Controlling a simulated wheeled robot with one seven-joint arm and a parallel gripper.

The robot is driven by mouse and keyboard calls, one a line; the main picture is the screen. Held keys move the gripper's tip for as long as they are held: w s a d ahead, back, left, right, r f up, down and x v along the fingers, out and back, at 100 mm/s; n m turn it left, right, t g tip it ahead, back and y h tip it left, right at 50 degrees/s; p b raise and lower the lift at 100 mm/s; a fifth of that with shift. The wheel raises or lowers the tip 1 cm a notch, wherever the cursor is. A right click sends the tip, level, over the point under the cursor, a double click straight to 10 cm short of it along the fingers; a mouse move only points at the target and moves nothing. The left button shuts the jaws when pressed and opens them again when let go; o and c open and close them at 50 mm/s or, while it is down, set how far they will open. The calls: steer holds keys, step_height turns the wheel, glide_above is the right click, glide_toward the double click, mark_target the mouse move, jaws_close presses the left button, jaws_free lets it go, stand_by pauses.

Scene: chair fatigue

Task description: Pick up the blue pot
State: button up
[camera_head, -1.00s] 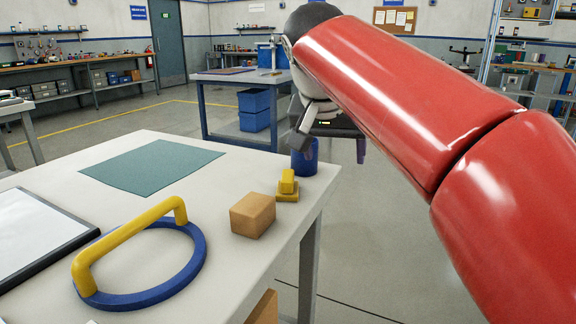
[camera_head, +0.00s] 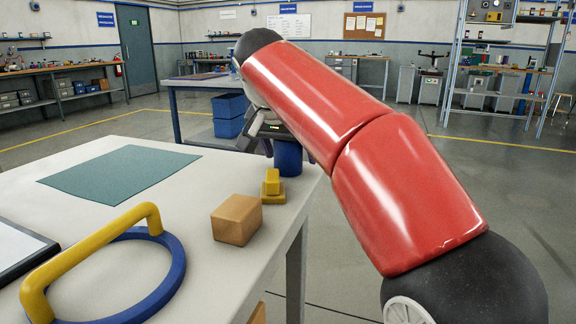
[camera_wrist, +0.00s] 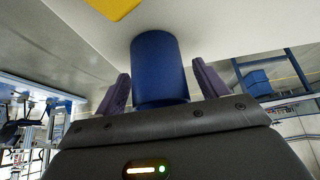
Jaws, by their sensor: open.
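The blue pot (camera_head: 289,158) is a plain dark blue cylinder standing upright near the right corner of the white table. It also shows in the wrist view (camera_wrist: 158,66), between the two purple-grey fingers of my gripper (camera_wrist: 160,92). The fingers are apart, one on each side of the pot, with a visible gap on the left and only a small one on the right. In the head view my gripper is at the pot's left and far side, partly hidden by my red arm. Whether a finger touches the pot I cannot tell.
A yellow stepped block (camera_head: 272,187) stands just in front of the pot, and a tan box (camera_head: 236,219) is nearer. A blue ring with a yellow handle (camera_head: 112,256), a teal mat (camera_head: 118,172) and a framed white board (camera_head: 14,250) lie farther left on the table (camera_head: 205,175).

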steer(key=shift+w+d+f, duration=0.1)
steer(key=shift+w+f, duration=0.15)
steer(key=shift+f, duration=0.2)
steer(key=c, duration=1)
steer(key=shift+r, duration=0.1)
